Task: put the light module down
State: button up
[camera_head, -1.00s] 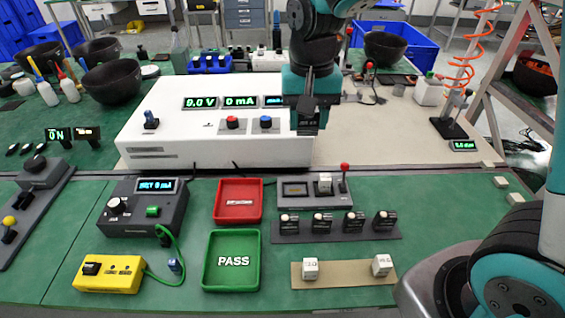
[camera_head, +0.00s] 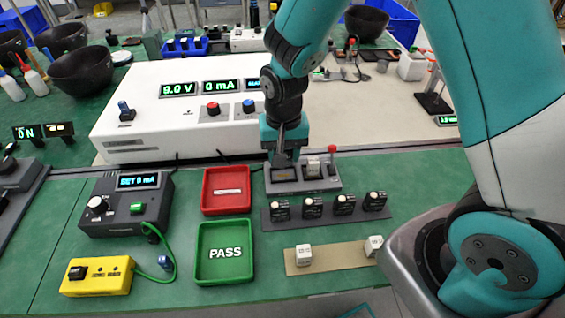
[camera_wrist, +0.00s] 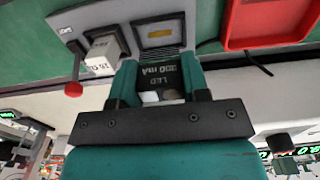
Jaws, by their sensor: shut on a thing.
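My gripper (camera_head: 284,150) is shut on the light module, a dark block labelled LED 300 mA (camera_wrist: 162,78) in the wrist view. In the head view the module (camera_head: 284,160) hangs at the left part of the grey fixture (camera_head: 328,184). I cannot tell whether it touches the fixture.
A red tray (camera_head: 205,208) and a green PASS tray (camera_head: 200,265) lie left of the fixture. A dark rack (camera_head: 325,213) with several small modules and a tan strip (camera_head: 335,259) with two white blocks lie in front. A white power supply (camera_head: 150,90) stands behind.

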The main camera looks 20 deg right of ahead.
jog(key=shift+f, duration=1.85)
jog(key=o, duration=0.9)
jog(key=shift+f, duration=0.1)
notch_tip(320, 180, up, 12)
jog(key=shift+s+r, duration=0.1)
jog(key=shift+r, duration=0.15)
jog(key=s+a+r+n+y, duration=0.1)
jog(key=s+r+n, duration=0.2)
jog(key=s, duration=0.3)
jog(key=s+a+r+n+y, duration=0.1)
jog(key=s+a+r+n, duration=0.1)
jog(key=s+r+n, duration=0.2)
jog(key=s+a+r+n+y, duration=0.1)
jog(key=s+r+n+y, duration=0.1)
jog(key=s, duration=0.6)
jog(key=shift+s+a+r+n+b, duration=0.1)
jog(key=shift+a+r+n+b, duration=0.1)
jog(key=shift+r+n, duration=0.3)
jog(key=shift+s+a+r+n+b, duration=0.1)
jog(key=shift+a+r+n, duration=0.1)
jog(key=shift+r+n, duration=0.3)
jog(key=shift+r, duration=0.1)
